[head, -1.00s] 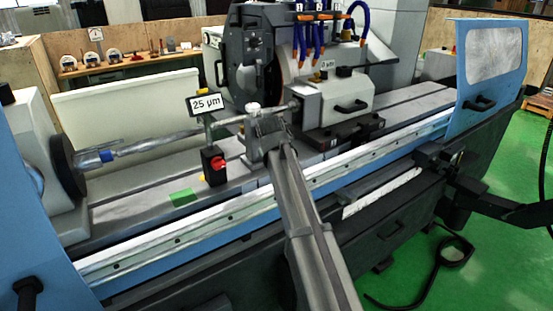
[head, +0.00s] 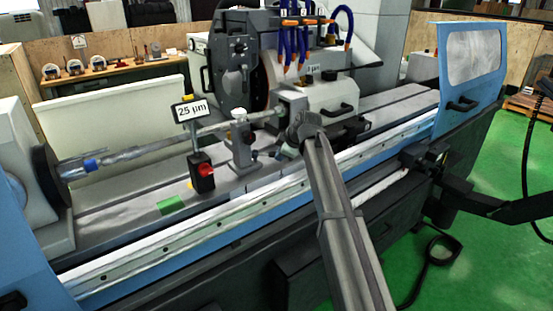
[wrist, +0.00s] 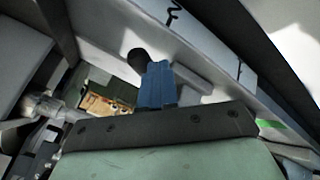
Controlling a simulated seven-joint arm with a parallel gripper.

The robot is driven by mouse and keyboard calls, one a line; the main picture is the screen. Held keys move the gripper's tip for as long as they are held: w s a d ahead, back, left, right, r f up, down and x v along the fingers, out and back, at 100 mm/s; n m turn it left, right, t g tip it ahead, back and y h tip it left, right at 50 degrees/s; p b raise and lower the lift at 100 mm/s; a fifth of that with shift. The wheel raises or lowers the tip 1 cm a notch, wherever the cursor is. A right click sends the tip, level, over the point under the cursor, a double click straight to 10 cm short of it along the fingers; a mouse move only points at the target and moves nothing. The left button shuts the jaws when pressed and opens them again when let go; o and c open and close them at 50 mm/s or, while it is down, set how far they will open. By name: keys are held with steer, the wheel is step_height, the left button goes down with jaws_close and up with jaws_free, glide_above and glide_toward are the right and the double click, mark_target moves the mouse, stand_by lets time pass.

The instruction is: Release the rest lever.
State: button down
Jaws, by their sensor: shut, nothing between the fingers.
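The steady rest (head: 241,145), a grey upright with a pale knob on top, stands on the machine bed under the long bar. Its lever cannot be clearly told apart in the head view. My gripper's end of the arm (head: 304,127) is to the right of the rest, in front of the grey block at the bar's right end; the fingertips are hidden there. In the wrist view my gripper (wrist: 160,72) shows blue fingers shut together and empty. A dark round knob (wrist: 137,59) appears just beside and partly behind the fingertips; I cannot tell whether they touch.
The bar (head: 135,151) runs from the left headstock. A "25 μm" sign (head: 191,110) stands above a small black box with a red button (head: 203,170), left of the rest. A green block (head: 171,205) lies on the bed. Hoses and the wheel housing (head: 232,60) are behind.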

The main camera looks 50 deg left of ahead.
steer(key=w+a+n+g, duration=0.2)
steer(key=n, duration=0.1)
steer(key=shift+w, duration=0.2)
steer(key=w+a+n+g, duration=0.1)
steer(key=a+n+g+h, duration=0.1)
steer(key=n, duration=0.1)
steer(key=shift+w+a+n, duration=0.2)
steer(key=shift+w+n, duration=0.1)
steer(key=shift+w, duration=0.1)
steer(key=shift+w+a, duration=0.1)
steer(key=shift+a, duration=0.45)
steer(key=d+f+v, duration=0.1)
steer(key=d+v, duration=0.1)
steer(key=v, duration=1)
steer(key=shift+d+f, duration=0.25)
steer(key=shift+d, duration=0.05)
